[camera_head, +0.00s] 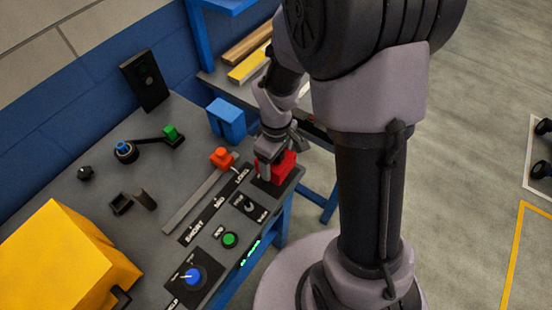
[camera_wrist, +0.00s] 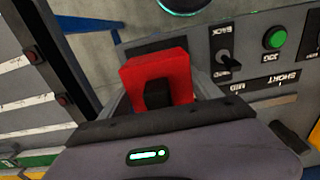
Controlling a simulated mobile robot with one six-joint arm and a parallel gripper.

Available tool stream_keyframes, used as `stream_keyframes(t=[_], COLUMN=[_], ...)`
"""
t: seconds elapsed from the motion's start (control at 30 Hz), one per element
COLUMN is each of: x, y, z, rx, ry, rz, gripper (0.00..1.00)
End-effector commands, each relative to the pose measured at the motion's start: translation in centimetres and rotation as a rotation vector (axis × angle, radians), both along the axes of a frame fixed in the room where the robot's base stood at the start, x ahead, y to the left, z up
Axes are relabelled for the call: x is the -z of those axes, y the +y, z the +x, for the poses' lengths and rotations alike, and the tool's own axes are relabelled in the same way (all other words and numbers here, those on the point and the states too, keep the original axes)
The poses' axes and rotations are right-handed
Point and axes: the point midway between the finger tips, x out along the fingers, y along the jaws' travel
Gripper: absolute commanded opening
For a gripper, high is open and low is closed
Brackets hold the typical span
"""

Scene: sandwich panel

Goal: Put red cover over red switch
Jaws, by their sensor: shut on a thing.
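The red cover (camera_head: 286,164) is a boxy red piece at the right end of the panel, over a black plate (camera_head: 262,186). My gripper (camera_head: 267,168) comes down on it from above and is shut on it. In the wrist view the red cover (camera_wrist: 178,68) sits between the two grey fingers, with a black part in front of its near face. A dark plate edge shows just behind it. The red switch is not visible; the cover and gripper hide that spot. I cannot tell whether the cover touches the plate.
Nearby on the panel are a slider with an orange knob (camera_head: 222,157), a black toggle (camera_head: 249,206), a green button (camera_head: 229,239) and a blue knob (camera_head: 193,277). A blue block (camera_head: 226,120) stands behind. A yellow box (camera_head: 65,262) fills the left front.

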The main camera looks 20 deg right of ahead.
Motion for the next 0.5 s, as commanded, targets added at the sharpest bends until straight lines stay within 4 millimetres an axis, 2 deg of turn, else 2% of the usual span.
stream_keyframes(t=[0.2,0.5], x=[0.99,0.97], y=[0.03,0.02], z=[-0.05,-0.04], rx=[0.000,0.000], ry=[0.000,0.000], rz=[0.000,0.000], gripper=[0.29,0.29])
